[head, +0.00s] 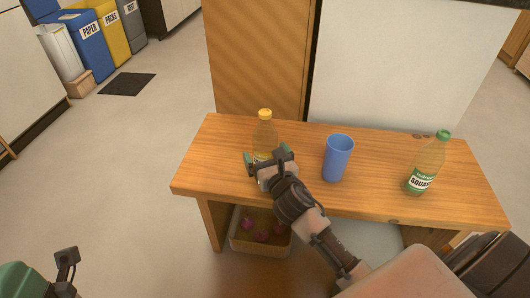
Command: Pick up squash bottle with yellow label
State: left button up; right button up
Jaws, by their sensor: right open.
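A bottle with a yellow cap and yellowish contents (264,133) stands upright on the wooden table (220,150), left of its middle. Its lower part and most of its label are hidden behind my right gripper. My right gripper (268,157) is open, its fingers to either side of the bottle's lower body as seen from here; I cannot tell whether they touch it. My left gripper (50,270) shows only in part at the bottom left corner, far from the table, and its jaw state is unclear.
A blue cup (338,158) stands mid-table, right of my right gripper. A green-capped bottle labelled "SQUASH" (427,165) stands at the right. A box (258,248) with dark red items sits below the table. Sorting bins (85,38) stand at the far left.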

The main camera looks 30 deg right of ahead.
jog(key=shift+w, duration=0.45)
jog(key=shift+c, duration=0.2)
jog(key=c, duration=1.2)
jog(key=shift+r, duration=0.1)
